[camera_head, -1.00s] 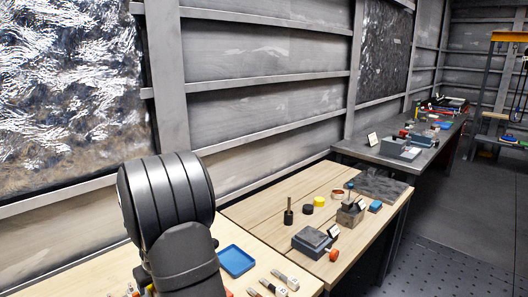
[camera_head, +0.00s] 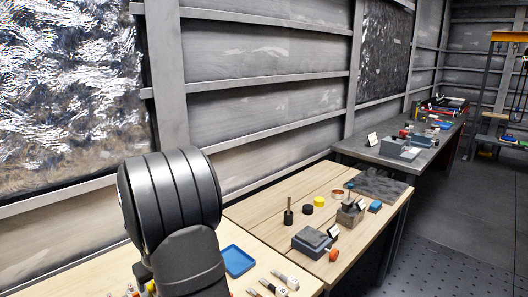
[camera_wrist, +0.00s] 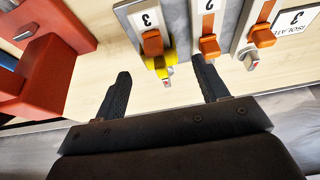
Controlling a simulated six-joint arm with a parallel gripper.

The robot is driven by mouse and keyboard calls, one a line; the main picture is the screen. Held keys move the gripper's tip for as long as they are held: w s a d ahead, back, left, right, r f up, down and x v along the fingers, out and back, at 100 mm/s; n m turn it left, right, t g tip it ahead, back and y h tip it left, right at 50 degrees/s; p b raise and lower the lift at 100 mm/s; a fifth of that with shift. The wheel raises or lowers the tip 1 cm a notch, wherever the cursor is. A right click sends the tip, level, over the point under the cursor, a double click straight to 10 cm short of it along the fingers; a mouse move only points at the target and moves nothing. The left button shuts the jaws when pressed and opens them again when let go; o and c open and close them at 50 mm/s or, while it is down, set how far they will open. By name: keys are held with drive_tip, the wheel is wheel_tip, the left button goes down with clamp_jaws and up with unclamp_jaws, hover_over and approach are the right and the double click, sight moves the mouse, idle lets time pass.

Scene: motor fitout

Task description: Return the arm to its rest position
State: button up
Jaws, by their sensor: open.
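In the wrist view my gripper (camera_wrist: 165,88) is open, with its two dark fingers apart and nothing between them. Ahead of the fingers is a grey panel with numbered white switches and orange levers, one marked 3 (camera_wrist: 152,42) and one marked 2 (camera_wrist: 209,44). A yellow piece (camera_wrist: 160,65) sits at the lever of the switch marked 3, just beyond the fingertips and apart from them. In the head view my dark arm joint stands at the lower left, and my gripper is not visible there.
A red-orange holder (camera_wrist: 55,60) is left of the fingers. The head view shows a blue tray (camera_head: 238,260), a grey block with a red knob (camera_head: 314,242), black and yellow caps (camera_head: 320,202) and a grey bench (camera_head: 440,140) behind. Bare wood lies between.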

drive_tip(key=v, duration=1.4)
drive_tip(key=x, duration=1.7)
drive_tip(key=shift+f, duration=0.25)
drive_tip(key=shift+w+a+r, duration=0.1)
drive_tip(key=shift+r, duration=1.65)
drive_tip(key=shift+w+a+r, duration=0.1)
drive_tip(key=shift+r, duration=1.7)
wheel_tip(320, 180, down, 7)
drive_tip(key=shift+s+d+r, duration=0.25)
drive_tip(key=shift+d+r, duration=0.05)
drive_tip(key=shift+r, duration=0.05)
drive_tip(key=v, duration=1)
